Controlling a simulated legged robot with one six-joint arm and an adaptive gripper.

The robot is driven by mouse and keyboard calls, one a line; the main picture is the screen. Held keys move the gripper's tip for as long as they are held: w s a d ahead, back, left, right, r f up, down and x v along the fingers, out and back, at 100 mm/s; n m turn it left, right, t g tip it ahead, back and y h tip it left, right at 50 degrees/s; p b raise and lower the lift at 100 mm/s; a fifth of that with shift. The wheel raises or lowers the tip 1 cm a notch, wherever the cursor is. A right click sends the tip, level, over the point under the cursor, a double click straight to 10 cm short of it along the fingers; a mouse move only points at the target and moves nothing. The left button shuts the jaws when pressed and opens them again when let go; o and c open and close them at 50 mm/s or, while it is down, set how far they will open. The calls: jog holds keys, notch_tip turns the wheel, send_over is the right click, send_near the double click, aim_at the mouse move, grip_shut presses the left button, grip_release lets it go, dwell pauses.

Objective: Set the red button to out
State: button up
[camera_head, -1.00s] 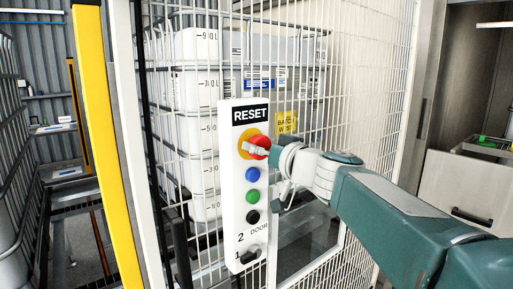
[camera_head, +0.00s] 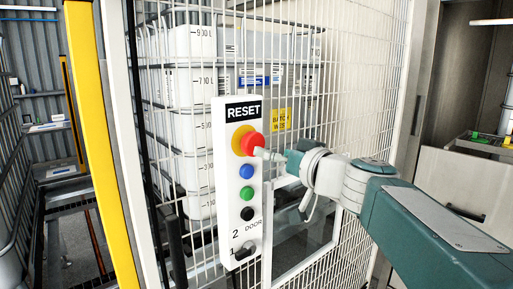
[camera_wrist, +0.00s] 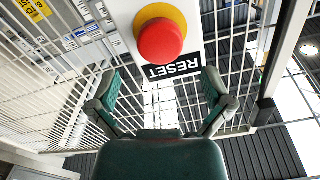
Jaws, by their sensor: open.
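The red button (camera_head: 251,144) is a round mushroom head on a yellow collar (camera_head: 237,136), just below the RESET label on a white panel (camera_head: 229,180). It stands proud of the collar, but I cannot tell whether it is latched in or out. In the wrist view the red button (camera_wrist: 160,41) shows whole and uncovered, with the RESET label upside down. My gripper (camera_head: 268,154) is at the lower right of the button in the head view. In the wrist view my gripper (camera_wrist: 160,82) has its two fingers spread with nothing between them.
Below it on the panel are a blue button (camera_head: 246,171), a green button (camera_head: 247,193), a black button (camera_head: 247,213) and a DOOR selector knob (camera_head: 243,251). A white wire mesh fence (camera_head: 350,100) surrounds the panel. A yellow post (camera_head: 97,130) stands at left.

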jog(key=v, duration=0.6)
jog(key=s+a+f+m+g+h, duration=0.1)
jog(key=s+a+f+g+h, duration=0.15)
jog(key=s+f, duration=0.4)
jog(key=s+a+f+g+h, duration=0.1)
jog(key=s+f+g, duration=0.25)
jog(key=f, duration=0.65)
jog(key=s+d+f+m+g+h, duration=0.2)
jog(key=s+d+f+h, duration=0.4)
jog(key=f, duration=0.4)
jog(key=s+d+g, duration=0.1)
jog(key=s, duration=0.1)
jog(key=shift+s+m, duration=0.25)
jog(key=shift+m, duration=0.15)
jog(key=shift+f+h, duration=0.15)
jog(key=shift+h, duration=0.1)
dwell(2.0)
